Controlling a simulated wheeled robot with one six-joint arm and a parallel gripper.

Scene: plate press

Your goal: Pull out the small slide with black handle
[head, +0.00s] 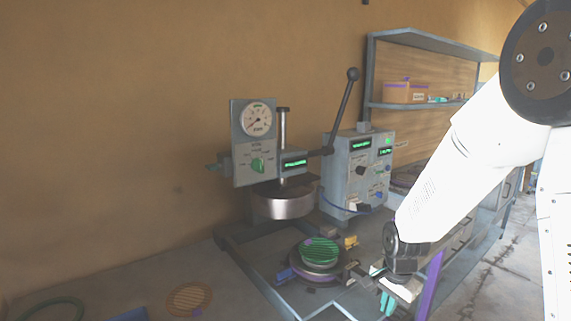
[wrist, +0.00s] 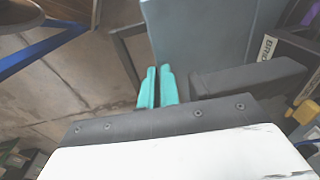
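The press (head: 262,180) stands against the wall, with a round plate with green stripes (head: 319,250) on its lower base. A small dark and grey part (head: 355,273) sticks out to the right of that base; it may be the slide with the black handle, but it is too small to tell. My gripper (head: 386,304) is right of and in front of this part, apart from it, with teal fingers pointing down. In the wrist view my gripper (wrist: 157,80) has its fingers close together, with nothing visible between them. No black handle is clear in the wrist view.
A grey control box (head: 352,170) and a long lever with a black knob (head: 353,75) stand behind the base. A yellow block (head: 351,242) and blue block (head: 285,274) flank the plate. A purple strip (head: 431,285) is beside my gripper. Floor shows at the right.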

